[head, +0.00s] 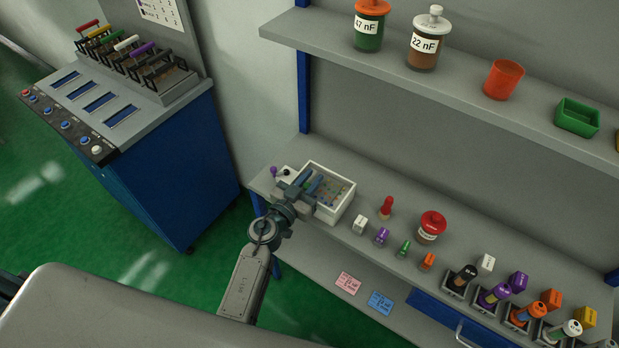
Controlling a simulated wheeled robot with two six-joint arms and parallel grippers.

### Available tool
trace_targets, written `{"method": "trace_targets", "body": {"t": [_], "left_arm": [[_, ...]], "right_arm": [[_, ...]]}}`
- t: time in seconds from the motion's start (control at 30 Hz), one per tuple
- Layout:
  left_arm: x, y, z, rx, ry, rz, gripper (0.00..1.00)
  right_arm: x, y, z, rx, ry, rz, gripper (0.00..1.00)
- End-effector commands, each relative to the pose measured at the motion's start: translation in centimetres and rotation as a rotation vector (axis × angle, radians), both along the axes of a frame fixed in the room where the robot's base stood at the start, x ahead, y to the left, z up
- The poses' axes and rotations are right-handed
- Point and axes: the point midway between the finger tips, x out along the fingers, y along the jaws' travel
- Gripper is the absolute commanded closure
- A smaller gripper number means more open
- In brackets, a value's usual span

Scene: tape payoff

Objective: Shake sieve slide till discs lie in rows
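A white open-topped box (336,208), which looks like the sieve unit, stands on the left end of the lower shelf. Inside it is a grey-brown surface (335,190) with small coloured spots that may be discs; I cannot make out whether they lie in rows. My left gripper (309,184) is over the left side of the box and hides part of it. Its fingers are too small and dark to show whether they are apart or closed on anything. A purple knob (273,171) sits just left of the box. My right gripper is not in view.
Right of the box on the lower shelf (345,240) stand a red pawn-like piece (386,208), small labelled blocks, a red-lidded jar (432,227) and several reels in holders. The upper shelf holds jars, a red cup (503,79) and a green bin (577,117). A blue cabinet (170,165) stands left.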

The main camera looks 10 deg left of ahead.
Motion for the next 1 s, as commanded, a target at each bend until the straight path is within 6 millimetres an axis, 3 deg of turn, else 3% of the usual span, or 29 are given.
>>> {"method": "trace_targets", "body": {"t": [0.03, 0.1, 0.47, 1.0], "left_arm": [[0.0, 0.0, -0.1, 0.0, 0.001, 0.0, 0.69], [0.0, 0.0, -0.1, 0.0, 0.001, 0.0, 0.59], [-0.6, 0.2, -0.1, -0.001, 0.001, 0.0, 0.59], [-9.3, 3.4, -0.2, 0.0, 0.002, 0.0, 0.59]], "right_arm": [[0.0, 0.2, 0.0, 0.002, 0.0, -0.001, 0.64], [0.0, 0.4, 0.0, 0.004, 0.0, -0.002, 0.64], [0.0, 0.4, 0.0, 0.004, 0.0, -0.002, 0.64], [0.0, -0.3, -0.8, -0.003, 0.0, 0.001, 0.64]]}}
